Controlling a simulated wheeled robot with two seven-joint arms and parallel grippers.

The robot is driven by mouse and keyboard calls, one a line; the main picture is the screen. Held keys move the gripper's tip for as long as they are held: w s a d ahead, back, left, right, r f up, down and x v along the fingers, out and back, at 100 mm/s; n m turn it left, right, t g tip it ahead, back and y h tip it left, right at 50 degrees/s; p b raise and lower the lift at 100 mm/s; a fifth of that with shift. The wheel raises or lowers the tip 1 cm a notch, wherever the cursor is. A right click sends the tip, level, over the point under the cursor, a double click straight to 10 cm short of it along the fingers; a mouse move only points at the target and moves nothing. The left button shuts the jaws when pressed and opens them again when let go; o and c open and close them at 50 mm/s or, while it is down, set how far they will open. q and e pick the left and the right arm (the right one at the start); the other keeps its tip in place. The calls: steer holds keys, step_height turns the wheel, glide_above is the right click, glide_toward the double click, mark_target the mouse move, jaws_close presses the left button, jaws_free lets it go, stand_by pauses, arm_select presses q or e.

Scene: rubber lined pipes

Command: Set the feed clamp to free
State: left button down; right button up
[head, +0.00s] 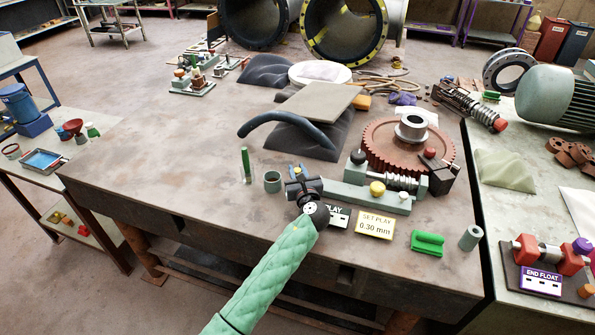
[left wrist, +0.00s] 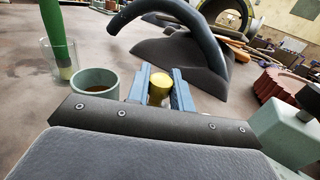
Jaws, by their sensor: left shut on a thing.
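My left gripper (head: 305,186) comes in from the front of the bench and points down at the left end of a grey-green fixture base (head: 347,193). In the left wrist view its two blue fingers (left wrist: 160,92) are shut on a yellow knob (left wrist: 160,88). In the head view the gripper hides that knob. The base carries a worm shaft (head: 393,181), a second yellow knob (head: 377,188) and a red-brown worm wheel (head: 408,147). No label shows which part is the feed clamp. My right gripper is not in view.
A green cup (head: 272,181) and a glass with a green stick (head: 246,165) stand close left of the gripper. A curved dark hose (head: 290,127) arches behind it. A SET PLAY 0.30 mm sign (head: 375,225), a green block (head: 427,243) and a grey cylinder (head: 470,238) sit in front.

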mark_target(298, 169)
arm_select(q)
steer(key=c, duration=1.3)
jaws_free()
steer(key=shift+o, duration=0.2)
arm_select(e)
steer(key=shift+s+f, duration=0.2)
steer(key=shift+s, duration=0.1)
arm_select(q)
steer(key=shift+r, duration=0.25)
step_height(298, 169, up, 4)
steer(key=shift+f+b, duration=0.25)
steer(key=shift+b, duration=0.7)
steer(key=s+d+r+b, duration=0.3)
steer(key=s+d+r, duration=0.3)
steer(key=d, duration=0.4)
steer(key=shift+r, duration=0.45)
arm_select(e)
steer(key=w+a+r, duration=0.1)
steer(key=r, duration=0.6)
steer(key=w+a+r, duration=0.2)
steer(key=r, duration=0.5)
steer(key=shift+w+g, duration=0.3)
